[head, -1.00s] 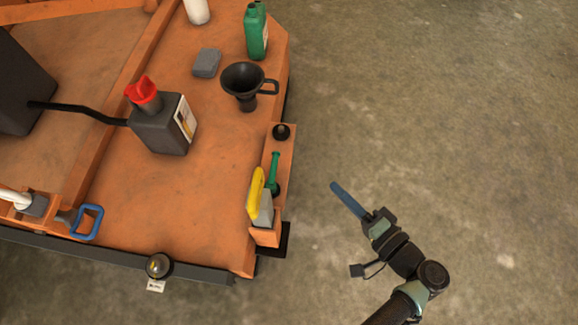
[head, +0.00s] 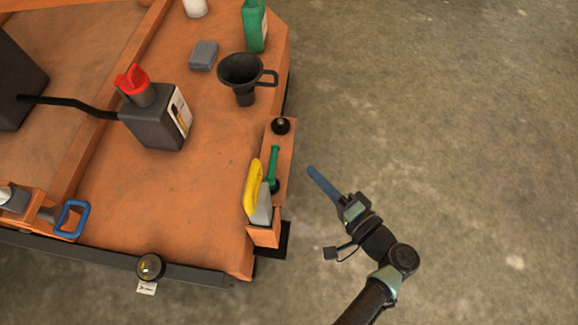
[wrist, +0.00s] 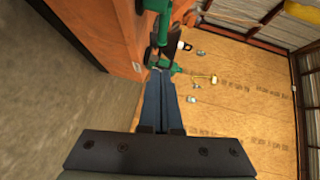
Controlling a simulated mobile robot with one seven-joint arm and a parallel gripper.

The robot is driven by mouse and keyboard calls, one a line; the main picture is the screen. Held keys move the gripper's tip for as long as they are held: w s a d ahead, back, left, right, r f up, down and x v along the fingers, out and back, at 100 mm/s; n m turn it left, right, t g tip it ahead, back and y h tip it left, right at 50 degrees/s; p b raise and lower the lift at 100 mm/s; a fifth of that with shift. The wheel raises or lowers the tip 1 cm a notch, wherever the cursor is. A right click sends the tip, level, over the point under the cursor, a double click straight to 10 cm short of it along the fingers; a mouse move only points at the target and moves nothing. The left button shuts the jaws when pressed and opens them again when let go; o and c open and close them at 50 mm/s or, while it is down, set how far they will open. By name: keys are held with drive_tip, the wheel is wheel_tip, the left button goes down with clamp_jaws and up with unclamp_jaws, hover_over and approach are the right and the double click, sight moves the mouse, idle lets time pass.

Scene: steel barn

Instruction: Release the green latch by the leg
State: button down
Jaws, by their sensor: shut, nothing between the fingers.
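The green latch (head: 273,168) is a slim green lever on the orange leg bracket (head: 284,147) at the right edge of the orange deck. In the wrist view a green part (wrist: 163,22) shows just beyond my fingertips, beside an orange face. My gripper (head: 311,170) is shut and empty, its blue fingers together. In the head view it is to the right of the latch, with a gap between them, pointing up and left. In the wrist view the fingers (wrist: 160,75) point toward the green parts; I cannot tell the exact distance.
A yellow-and-grey object (head: 254,187) sits right beside the latch on the left. A black knob (head: 281,126) is above it. A black funnel (head: 240,72), a grey jug (head: 155,122) and a green bottle (head: 255,25) stand on the deck. The concrete floor at right is clear.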

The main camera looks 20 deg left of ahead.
sight(272, 167)
drive_tip(key=a+f+b, duration=0.1)
drive_tip(key=a+b, duration=0.1)
drive_tip(key=a, duration=0.5)
drive_tip(key=shift+w+f, duration=0.15)
drive_tip(key=shift+w, duration=0.15)
